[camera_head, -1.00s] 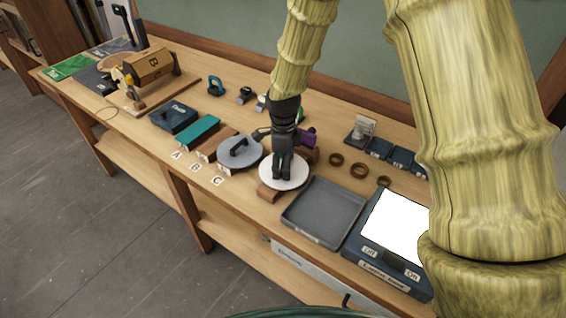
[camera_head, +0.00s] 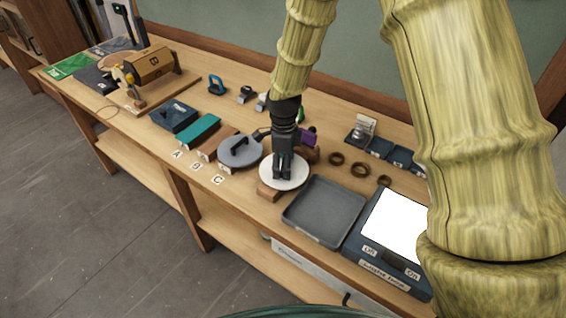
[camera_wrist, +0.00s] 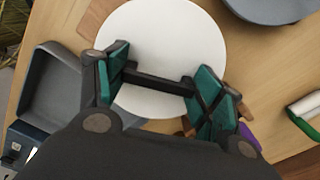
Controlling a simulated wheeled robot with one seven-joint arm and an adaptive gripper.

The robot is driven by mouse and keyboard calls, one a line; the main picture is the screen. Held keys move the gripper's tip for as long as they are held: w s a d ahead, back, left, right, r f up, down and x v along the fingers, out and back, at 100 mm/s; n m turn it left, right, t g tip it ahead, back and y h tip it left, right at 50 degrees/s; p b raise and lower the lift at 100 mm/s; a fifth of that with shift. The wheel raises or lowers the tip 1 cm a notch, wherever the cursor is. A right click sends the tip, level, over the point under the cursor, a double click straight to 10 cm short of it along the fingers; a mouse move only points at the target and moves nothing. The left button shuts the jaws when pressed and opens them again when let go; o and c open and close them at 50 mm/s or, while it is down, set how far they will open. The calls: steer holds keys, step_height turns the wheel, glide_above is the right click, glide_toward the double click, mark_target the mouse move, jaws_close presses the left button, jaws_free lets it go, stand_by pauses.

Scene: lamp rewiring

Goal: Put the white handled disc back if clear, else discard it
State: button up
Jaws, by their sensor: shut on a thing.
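The white disc (camera_head: 271,177) rests on a wooden support near the middle of the bench. In the wrist view the white disc (camera_wrist: 170,45) lies under my gripper, with a dark bar handle (camera_wrist: 158,83) across it. My gripper (camera_wrist: 160,82) has its green-padded fingers at the two ends of this handle, shut on it. In the head view my gripper (camera_head: 284,172) stands upright over the disc and hides part of it. Much of the disc's lower edge is hidden in the wrist view.
A grey handled disc (camera_head: 240,152) stands close on the left, by labels A, B and C. A grey tray (camera_head: 318,238) and a lit box (camera_head: 396,218) with On and Off labels stand at right. Wooden rings (camera_head: 359,170) lie behind. A purple object (camera_head: 308,138) is near my gripper.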

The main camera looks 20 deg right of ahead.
steer(key=shift+f, duration=0.15)
steer(key=o, duration=1.3)
steer(key=shift+o, duration=0.9)
steer(key=shift+r+p, duration=2.95)
steer(key=shift+r, duration=1.05)
